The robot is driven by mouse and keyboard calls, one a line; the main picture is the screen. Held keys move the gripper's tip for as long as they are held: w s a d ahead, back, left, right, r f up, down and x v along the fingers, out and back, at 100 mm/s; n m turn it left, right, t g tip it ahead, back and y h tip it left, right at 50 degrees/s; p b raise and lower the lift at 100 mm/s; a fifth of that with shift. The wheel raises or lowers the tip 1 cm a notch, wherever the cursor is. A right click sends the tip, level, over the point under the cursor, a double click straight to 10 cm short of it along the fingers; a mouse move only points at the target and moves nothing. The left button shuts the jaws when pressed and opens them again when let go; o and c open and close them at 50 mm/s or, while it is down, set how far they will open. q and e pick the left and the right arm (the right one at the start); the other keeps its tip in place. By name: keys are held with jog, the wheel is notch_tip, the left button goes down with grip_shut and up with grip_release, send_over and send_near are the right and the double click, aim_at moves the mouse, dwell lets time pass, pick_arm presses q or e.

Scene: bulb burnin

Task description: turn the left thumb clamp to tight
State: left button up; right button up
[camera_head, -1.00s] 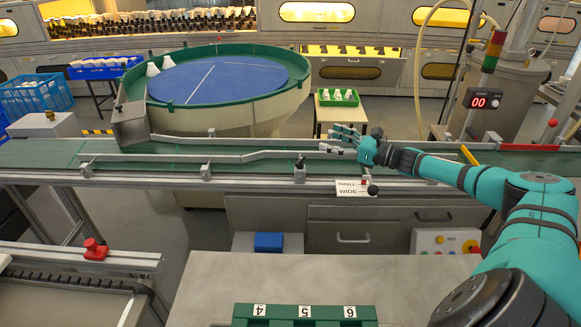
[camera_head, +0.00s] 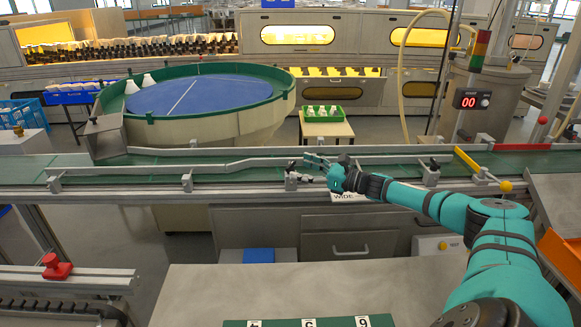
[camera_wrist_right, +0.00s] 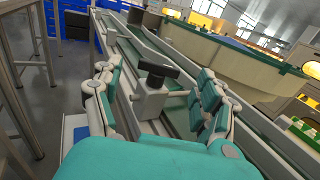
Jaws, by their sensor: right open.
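The left thumb clamp (camera_head: 292,178) is a grey block with a dark knob on the near guide rail of the conveyor. In the right wrist view its black T-shaped knob (camera_wrist_right: 158,68) stands on top of the grey block, between my finger tips. My right gripper (camera_head: 313,165) is open just right of the clamp. In the wrist view its two finger sides are apart on either side of the knob, with no clear contact. A second clamp with a dark knob (camera_head: 432,164) is further right on the rail. My left gripper is not in view.
The green conveyor (camera_head: 110,170) runs across, with a bent guide rail (camera_head: 225,166) along it. A WIDE sign (camera_head: 346,197) is partly covered by my right arm. A blue round table (camera_head: 195,95) stands behind.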

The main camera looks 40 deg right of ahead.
aim_at(292, 166)
jog(key=shift+x, duration=2.15)
jog(key=shift+c, duration=0.4)
jog(key=c, duration=1.1)
